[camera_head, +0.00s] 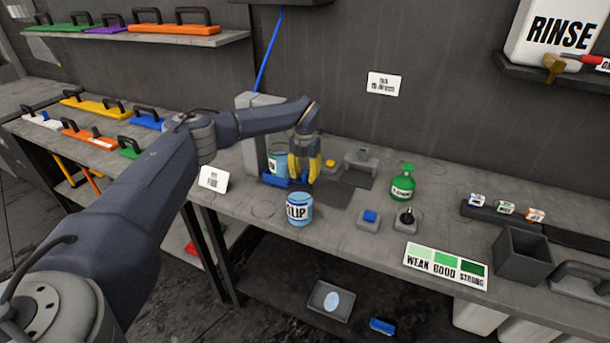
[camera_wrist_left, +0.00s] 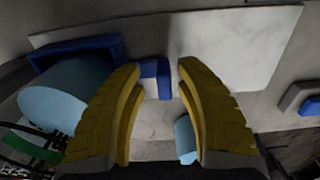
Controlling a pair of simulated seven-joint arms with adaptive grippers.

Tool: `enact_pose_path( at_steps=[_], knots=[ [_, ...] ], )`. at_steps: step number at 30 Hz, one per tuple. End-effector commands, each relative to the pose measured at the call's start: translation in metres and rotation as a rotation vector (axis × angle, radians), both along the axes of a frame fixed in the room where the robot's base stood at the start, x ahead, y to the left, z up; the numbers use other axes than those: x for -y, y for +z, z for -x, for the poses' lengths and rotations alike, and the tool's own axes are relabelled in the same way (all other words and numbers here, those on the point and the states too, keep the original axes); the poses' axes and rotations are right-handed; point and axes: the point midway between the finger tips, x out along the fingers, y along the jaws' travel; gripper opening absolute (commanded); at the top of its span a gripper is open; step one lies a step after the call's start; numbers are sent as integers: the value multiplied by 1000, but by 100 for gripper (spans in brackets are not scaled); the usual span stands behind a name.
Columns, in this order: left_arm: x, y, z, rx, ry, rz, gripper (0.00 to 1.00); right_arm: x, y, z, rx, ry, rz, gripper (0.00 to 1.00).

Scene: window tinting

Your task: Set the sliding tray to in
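The sliding tray (camera_head: 275,181) is blue and sits at the foot of the grey dispenser stand, with a light-blue labelled cup (camera_head: 277,160) on it. In the left wrist view the tray (camera_wrist_left: 75,52) is at upper left, with the cup (camera_wrist_left: 62,92) lying over it in the picture. A blue and white handle-like piece (camera_wrist_left: 163,78) shows between the fingertips. My left gripper (camera_head: 305,180), with yellow fingers, points down just right of the tray. Its fingers (camera_wrist_left: 157,75) are apart, with small gaps beside that piece; contact is unclear. My right gripper is not in view.
A SLIP cup (camera_head: 299,209) stands in front of my left gripper. A green bottle (camera_head: 402,183), a blue button (camera_head: 370,216) and a black-knobbed control (camera_head: 406,217) are to the right. A grey fixture (camera_head: 361,161) stands behind. Bare counter lies around the SLIP cup.

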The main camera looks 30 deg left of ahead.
Motion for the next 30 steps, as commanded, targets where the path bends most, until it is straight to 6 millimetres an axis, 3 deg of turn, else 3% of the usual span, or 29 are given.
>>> enact_pose_path(
  at_steps=[16, 30],
  knots=[
    [0, 8, -1, 3, -1, 1, 36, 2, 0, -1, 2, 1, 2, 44],
    [0, 83, -1, 4, 0, 1, 36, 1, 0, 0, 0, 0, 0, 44]
  ],
)
